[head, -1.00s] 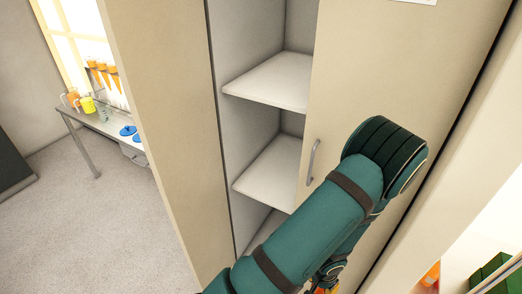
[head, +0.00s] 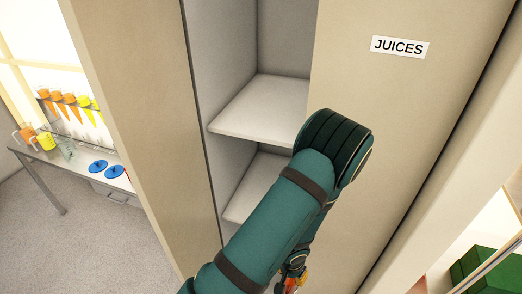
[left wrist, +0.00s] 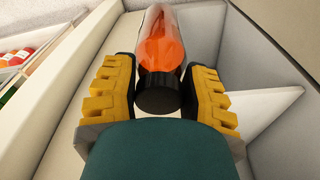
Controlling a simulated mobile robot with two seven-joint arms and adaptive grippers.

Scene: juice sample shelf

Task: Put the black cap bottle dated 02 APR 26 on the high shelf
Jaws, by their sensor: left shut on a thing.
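A bottle of orange juice with a black cap (left wrist: 158,94) sits between the yellow fingers of my left gripper (left wrist: 160,70) in the left wrist view. The gripper is shut on it, with the cap end toward the camera. No date is readable. In the head view my teal left arm crosses in front of the cabinet, and only a small part of the gripper (head: 292,274) shows below it. The cabinet has an upper shelf (head: 262,106) and a lower shelf (head: 250,188), both bare where visible. My right gripper is not in view.
A cabinet door marked JUICES (head: 400,48) is right of the shelf opening, partly behind my arm. A table (head: 48,176) with coloured containers and blue discs (head: 98,167) stands at the far left. Another lit shelf with green boxes (head: 474,262) is at lower right.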

